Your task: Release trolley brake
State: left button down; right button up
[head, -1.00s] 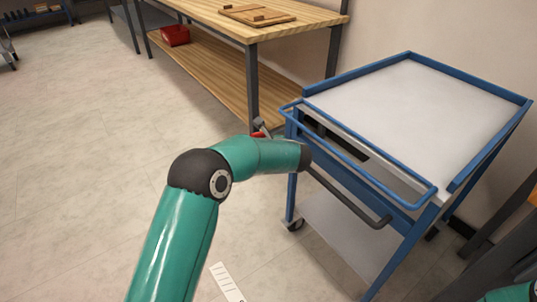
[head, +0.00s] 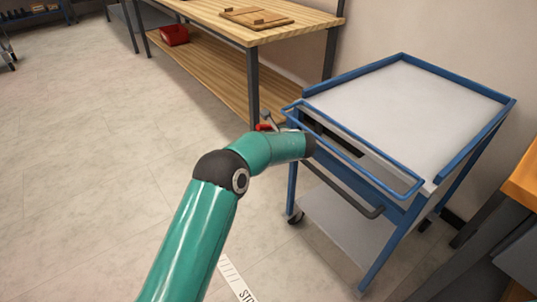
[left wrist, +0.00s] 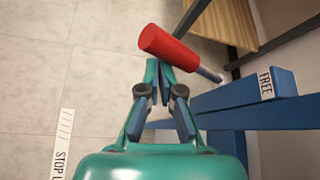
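The blue trolley (head: 397,58) with a grey top stands at the right in the head view. A brake lever's red grip (head: 264,127) shows at its left side, just past my left arm. In the left wrist view the red grip (left wrist: 168,45) sits on a metal rod running toward the blue frame, where a "FREE" label (left wrist: 267,85) shows. My left gripper (left wrist: 159,68) has its fingertips together, right at the underside of the grip. Nothing shows between them, and whether they touch the grip is unclear. The head view hides this gripper behind my arm. My right gripper is out of view.
A wooden workbench (head: 262,32) with a lower shelf and a red bin (head: 174,35) stands behind. A floor marking strip (head: 237,278) reads "STOP", partly cut off. Another bench (head: 522,180) is at the right edge. The floor at left is clear.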

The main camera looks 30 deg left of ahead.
pick_arm(q)
jog(key=shift+w+r, duration=0.25)
jog(key=shift+r, duration=0.5)
jog(key=shift+d, duration=0.1)
jog(key=s+f+v, duration=0.1)
jog(key=v, duration=1)
jog(key=shift+d, duration=0.25)
jog(key=shift+a+f, duration=0.1)
